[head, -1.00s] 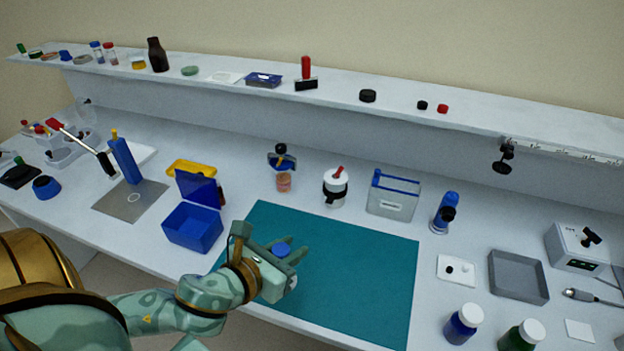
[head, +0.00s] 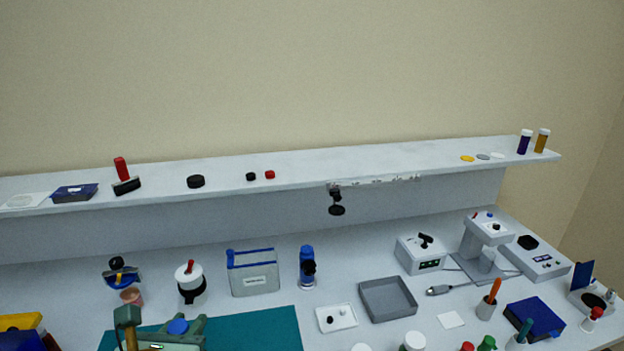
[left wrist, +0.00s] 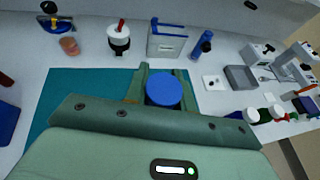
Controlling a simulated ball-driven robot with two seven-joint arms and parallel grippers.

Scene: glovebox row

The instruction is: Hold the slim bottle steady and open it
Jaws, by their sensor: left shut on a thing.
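My left gripper (head: 176,332) is low in the head view, above the left part of the teal mat (head: 262,332). The cap is on top. The bottle's body is hidden below the cap and the gripper. My right gripper is in neither view.
Behind the mat stand a white pot (head: 189,279), a clear bin with a blue rim (head: 253,272) and a blue bottle (head: 307,268). A grey tray (head: 388,299) and a white plate (head: 336,318) lie to the right. A shelf (head: 400,170) runs along the back. The mat's right part is clear.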

